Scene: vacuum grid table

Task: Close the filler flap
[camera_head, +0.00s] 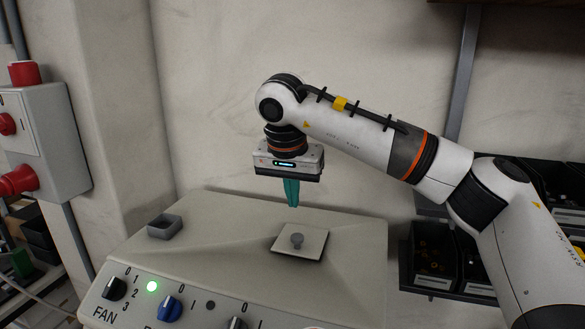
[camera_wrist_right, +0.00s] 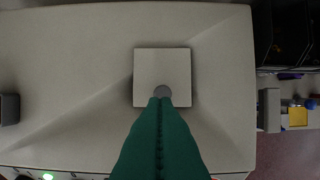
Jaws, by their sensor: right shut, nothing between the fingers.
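The filler flap (camera_head: 285,245) is a square, pale plate with a grey knob (camera_head: 297,241) on the sloping top of the beige machine housing. It appears to lie about level with the housing, but I cannot tell whether it is fully seated. My right gripper (camera_head: 293,205) has green fingers pointing down, shut and empty, above the flap with a gap to the knob in the head view. In the right wrist view, the flap (camera_wrist_right: 160,65) shows whole except where the fingertips (camera_wrist_right: 160,101) cover its lower middle beside the knob. My left gripper is not in view.
The housing (camera_head: 220,235) has a small grey open box (camera_head: 165,226) on its left. Its front panel carries a blue knob (camera_head: 170,308), a black fan knob (camera_head: 114,288) and a lit green lamp (camera_head: 152,286). Dark bins (camera_head: 435,262) stand to the right.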

